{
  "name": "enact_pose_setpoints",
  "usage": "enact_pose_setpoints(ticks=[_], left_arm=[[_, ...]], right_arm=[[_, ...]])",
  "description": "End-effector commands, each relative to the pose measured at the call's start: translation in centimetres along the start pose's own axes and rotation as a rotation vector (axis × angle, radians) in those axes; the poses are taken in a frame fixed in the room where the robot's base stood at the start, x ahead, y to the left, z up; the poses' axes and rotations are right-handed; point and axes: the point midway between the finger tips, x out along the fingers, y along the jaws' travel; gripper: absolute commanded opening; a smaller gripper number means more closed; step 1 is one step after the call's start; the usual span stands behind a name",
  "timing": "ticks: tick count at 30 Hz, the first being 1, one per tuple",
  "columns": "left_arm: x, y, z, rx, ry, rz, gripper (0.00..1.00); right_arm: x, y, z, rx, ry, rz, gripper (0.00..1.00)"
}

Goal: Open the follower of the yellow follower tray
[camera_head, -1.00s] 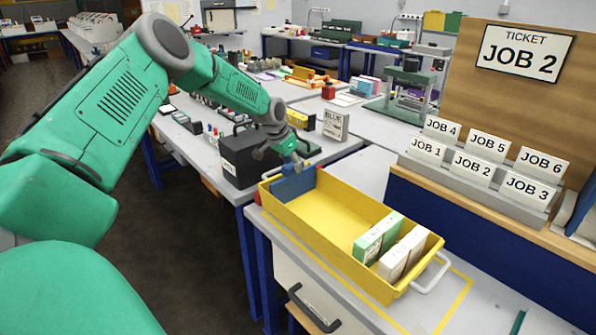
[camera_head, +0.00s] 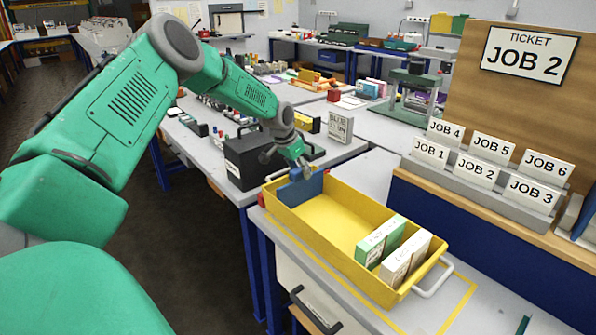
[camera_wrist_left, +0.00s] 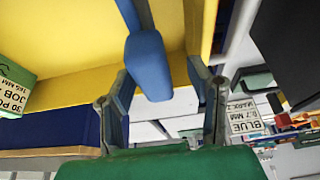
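The yellow follower tray (camera_head: 333,225) stands on the bench in the head view, its long side running toward the lower right. Its blue follower (camera_head: 299,188) is an upright plate near the far left end. My left gripper (camera_head: 300,170) is just above the follower's top. In the left wrist view, a blue lever-like part (camera_wrist_left: 148,66) of the follower lies between the two spread fingers (camera_wrist_left: 158,85), with gaps beside it; contact cannot be told. A green-and-white box (camera_head: 380,240) and a white box (camera_head: 406,258) stand at the tray's near end. My right gripper is not in view.
A black box (camera_head: 252,158) stands close behind the gripper. A white "BLUE" card (camera_head: 340,127) is beyond it. Job cards (camera_head: 476,170) and a "JOB 2" ticket board (camera_head: 527,53) are to the right. The tray's middle floor is clear.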

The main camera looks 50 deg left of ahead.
Motion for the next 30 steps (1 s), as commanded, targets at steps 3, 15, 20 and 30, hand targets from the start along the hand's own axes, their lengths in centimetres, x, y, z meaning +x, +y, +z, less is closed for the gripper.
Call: enact_pose_setpoints(ticks=[3, 15, 20, 30], left_arm=[[-0.1, 0.0, -0.1, 0.001, 0.002, 0.000, 0.47], [-5.0, -0.5, -0.1, -0.001, 0.005, 0.005, 0.47], [-8.2, -0.4, -0.1, 0.000, 0.004, 0.003, 0.47], [-11.6, -0.1, -0.1, 0.000, -0.001, 0.002, 0.47]], right_arm=[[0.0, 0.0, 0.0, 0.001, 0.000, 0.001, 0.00], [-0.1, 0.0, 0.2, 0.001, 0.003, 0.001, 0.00], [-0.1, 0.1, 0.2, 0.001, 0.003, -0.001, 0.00], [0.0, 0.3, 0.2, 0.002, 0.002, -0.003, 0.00]])
